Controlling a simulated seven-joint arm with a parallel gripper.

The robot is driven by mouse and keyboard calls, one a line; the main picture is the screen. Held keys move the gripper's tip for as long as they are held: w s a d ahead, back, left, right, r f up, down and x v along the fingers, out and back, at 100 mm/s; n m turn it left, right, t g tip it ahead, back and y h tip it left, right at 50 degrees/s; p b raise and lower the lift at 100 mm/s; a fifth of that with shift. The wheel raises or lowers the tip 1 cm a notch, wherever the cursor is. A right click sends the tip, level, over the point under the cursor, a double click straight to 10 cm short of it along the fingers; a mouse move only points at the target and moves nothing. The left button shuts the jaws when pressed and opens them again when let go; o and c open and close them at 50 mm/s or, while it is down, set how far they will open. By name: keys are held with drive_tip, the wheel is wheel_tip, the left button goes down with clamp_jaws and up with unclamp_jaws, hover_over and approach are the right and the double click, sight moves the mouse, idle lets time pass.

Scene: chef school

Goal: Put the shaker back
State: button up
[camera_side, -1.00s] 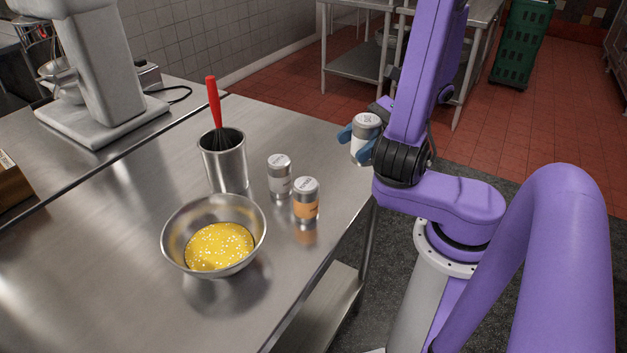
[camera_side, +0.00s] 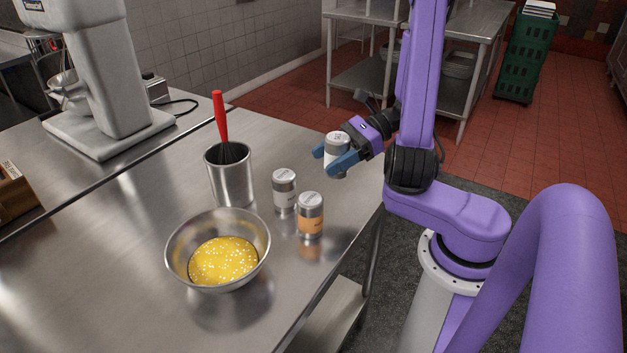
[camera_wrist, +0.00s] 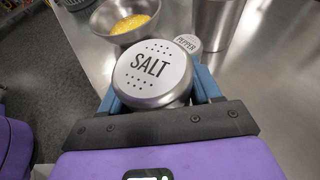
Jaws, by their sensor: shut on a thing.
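My gripper (camera_side: 341,160) is shut on a salt shaker (camera_side: 337,141), a white and metal cylinder held upright above the right part of the steel table. In the wrist view the shaker's lid (camera_wrist: 152,72) reads "SALT" and sits between the blue fingers. A grey-labelled shaker (camera_side: 284,190) and an orange-labelled shaker (camera_side: 310,215) stand side by side on the table, left of and nearer than my gripper. In the wrist view a lid marked "PEPPER" (camera_wrist: 187,43) shows just beyond the salt; the other shaker is not visible there.
A metal bowl (camera_side: 180,265) of yellow mix with white specks stands at front left. A metal canister (camera_side: 231,182) holds a red-handled whisk (camera_side: 220,117). A mixer (camera_side: 103,80) stands at the back left. The tabletop is clear between the shakers and its back edge.

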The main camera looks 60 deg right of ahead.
drive_tip(key=w+f, duration=0.1)
drive_tip(key=f, duration=0.1)
drive_tip(key=w+f, duration=0.4)
drive_tip(key=shift+d, duration=0.4)
drive_tip(key=shift+f, duration=1.55)
drive_tip(key=shift+f, duration=0.1)
drive_tip(key=o, duration=1.2)
drive_tip(key=v, duration=1.2)
